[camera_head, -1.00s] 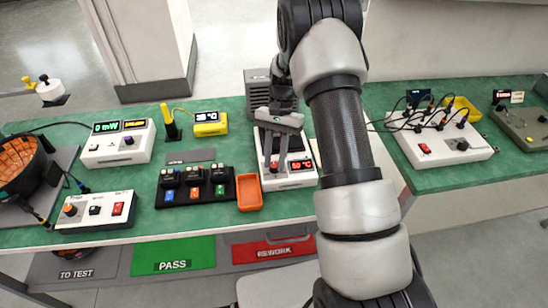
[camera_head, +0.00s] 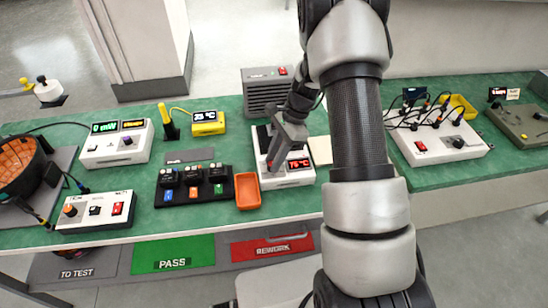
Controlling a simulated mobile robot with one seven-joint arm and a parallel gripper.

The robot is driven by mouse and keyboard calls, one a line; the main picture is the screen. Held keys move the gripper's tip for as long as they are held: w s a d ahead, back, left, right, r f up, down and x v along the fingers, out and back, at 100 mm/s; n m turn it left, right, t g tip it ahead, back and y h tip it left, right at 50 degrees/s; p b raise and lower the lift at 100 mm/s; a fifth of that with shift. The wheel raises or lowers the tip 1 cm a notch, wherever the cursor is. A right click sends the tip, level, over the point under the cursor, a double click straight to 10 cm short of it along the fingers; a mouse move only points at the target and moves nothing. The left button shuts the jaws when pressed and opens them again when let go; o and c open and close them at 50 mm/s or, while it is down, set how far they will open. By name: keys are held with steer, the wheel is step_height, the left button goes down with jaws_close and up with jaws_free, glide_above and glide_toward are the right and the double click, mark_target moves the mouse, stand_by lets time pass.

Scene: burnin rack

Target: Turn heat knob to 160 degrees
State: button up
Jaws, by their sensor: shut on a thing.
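The heat unit (camera_head: 290,182) is a white box with a dark top on the green bench, near the middle of the view. Its red display (camera_head: 300,164) shows a small figure that looks like 75 °C. My gripper (camera_head: 272,165) points down at the front of this unit, left of the display. It is shut on the heat knob, which is mostly hidden by the fingers. The knob's pointer and scale cannot be seen.
An orange tray (camera_head: 248,191) stands just left of the heat unit. A black rack (camera_head: 195,185) with several modules is further left. A grey vented box (camera_head: 266,92) stands behind. A yellow meter (camera_head: 208,123) sits at the back left.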

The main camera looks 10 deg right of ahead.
steer(key=shift+d+m, duration=0.1)
steer(key=shift+m, duration=0.4)
steer(key=o, duration=1)
steer(key=shift+r, duration=0.1)
steer(key=v, duration=0.5)
steer(key=p+v, duration=0.1)
steer(key=v, duration=1.1)
steer(key=shift+s+d+r, duration=0.1)
steer(key=shift+s+r, duration=0.05)
steer(key=shift+s, duration=0.1)
